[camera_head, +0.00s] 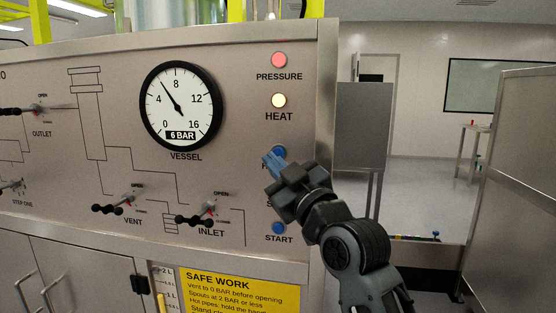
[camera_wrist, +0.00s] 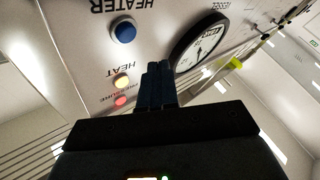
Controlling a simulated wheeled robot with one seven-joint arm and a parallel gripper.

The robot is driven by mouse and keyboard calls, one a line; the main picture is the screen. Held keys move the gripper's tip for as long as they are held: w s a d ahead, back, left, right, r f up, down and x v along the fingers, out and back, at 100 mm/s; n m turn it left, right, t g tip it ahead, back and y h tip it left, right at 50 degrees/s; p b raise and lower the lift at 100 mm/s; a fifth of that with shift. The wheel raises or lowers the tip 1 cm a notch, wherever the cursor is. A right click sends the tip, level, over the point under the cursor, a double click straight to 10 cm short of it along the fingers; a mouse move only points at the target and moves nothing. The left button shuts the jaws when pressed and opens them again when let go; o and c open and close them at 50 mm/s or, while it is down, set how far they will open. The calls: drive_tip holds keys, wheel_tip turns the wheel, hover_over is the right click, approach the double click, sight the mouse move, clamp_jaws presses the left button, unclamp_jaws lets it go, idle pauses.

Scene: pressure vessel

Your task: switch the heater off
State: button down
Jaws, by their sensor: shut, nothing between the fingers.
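The blue HEATER button (camera_wrist: 123,31) shows whole in the wrist view, with its label upside down beside it. In the head view only the edge of a blue button (camera_head: 280,150) shows below the HEAT lamp; my gripper hides the rest and its label. The HEAT lamp (camera_head: 279,100) is pale yellow and looks bright; it also shows in the wrist view (camera_wrist: 122,81). My gripper (camera_head: 269,161) is shut and empty, its fingertips in front of the panel by that button. In the wrist view its fingers (camera_wrist: 158,82) appear apart from the HEATER button; contact with the panel cannot be told.
A red PRESSURE lamp (camera_head: 279,60) sits above HEAT. A blue START button (camera_head: 278,228) is below my gripper. The VESSEL gauge (camera_head: 180,106) reads about 6. VENT (camera_head: 119,202) and INLET (camera_head: 203,213) handles stick out to the left. Open floor lies right of the panel.

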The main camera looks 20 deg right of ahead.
drive_tip(key=shift+w+d+b, duration=0.35)
drive_tip(key=shift+w+d, duration=0.15)
drive_tip(key=shift+w, duration=0.15)
drive_tip(key=shift+w+d+b, duration=0.35)
drive_tip(key=shift+w+d, duration=0.1)
drive_tip(key=shift+w, duration=0.2)
drive_tip(key=shift+w, duration=0.1)
idle(1.1)
drive_tip(key=shift+w+d+b, duration=0.25)
drive_tip(key=shift+b, duration=0.1)
drive_tip(key=shift+w+d+b, duration=0.25)
drive_tip(key=shift+w+b, duration=0.05)
drive_tip(key=shift+w, duration=0.05)
idle(0.7)
drive_tip(key=shift+s, duration=0.1)
drive_tip(key=shift+s+a, duration=0.5)
drive_tip(key=shift+s, duration=0.1)
idle(0.3)
drive_tip(key=s+a+p, duration=0.1)
drive_tip(key=s, duration=0.1)
drive_tip(key=s+a+p, duration=0.1)
drive_tip(key=s+a, duration=0.1)
idle(0.5)
